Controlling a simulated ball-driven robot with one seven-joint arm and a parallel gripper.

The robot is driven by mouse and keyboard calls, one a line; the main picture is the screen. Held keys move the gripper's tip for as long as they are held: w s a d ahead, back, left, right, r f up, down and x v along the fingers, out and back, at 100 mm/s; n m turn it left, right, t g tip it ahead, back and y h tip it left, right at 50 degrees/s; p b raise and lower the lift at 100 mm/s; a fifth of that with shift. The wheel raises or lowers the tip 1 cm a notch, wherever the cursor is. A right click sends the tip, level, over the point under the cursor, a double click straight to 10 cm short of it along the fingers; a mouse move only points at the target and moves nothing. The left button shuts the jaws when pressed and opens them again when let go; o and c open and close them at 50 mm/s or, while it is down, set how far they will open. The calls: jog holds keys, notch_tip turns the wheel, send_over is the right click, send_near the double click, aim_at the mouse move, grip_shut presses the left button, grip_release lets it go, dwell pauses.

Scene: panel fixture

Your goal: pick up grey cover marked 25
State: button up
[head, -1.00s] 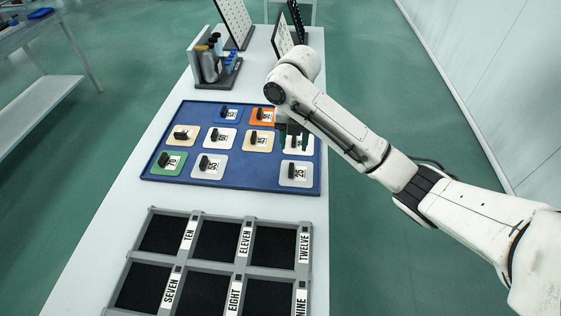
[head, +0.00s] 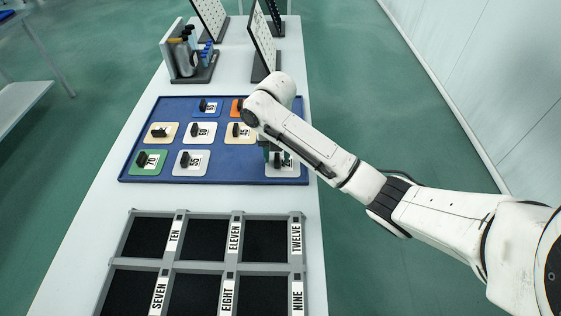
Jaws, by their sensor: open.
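The grey cover marked 25 (head: 283,172) lies at the near right corner of the blue tray (head: 225,177). Its dark upright handle and part of its label show; my gripper partly overlaps its far side. My gripper (head: 270,150) is open, points down, and is at or just above this cover's handle. I cannot tell whether the fingers are around the handle or touching it. My wrist and forearm hide part of the tray's right side.
Other covers with dark handles lie on the tray: green (head: 149,162), grey (head: 190,163), beige (head: 241,133) and more. A grey rack (head: 208,265) with labelled compartments stands in front. Bottles in a holder (head: 190,58) and upright panels stand behind.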

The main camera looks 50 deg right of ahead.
jog(key=shift+f, duration=0.2)
grip_shut()
dwell(0.3)
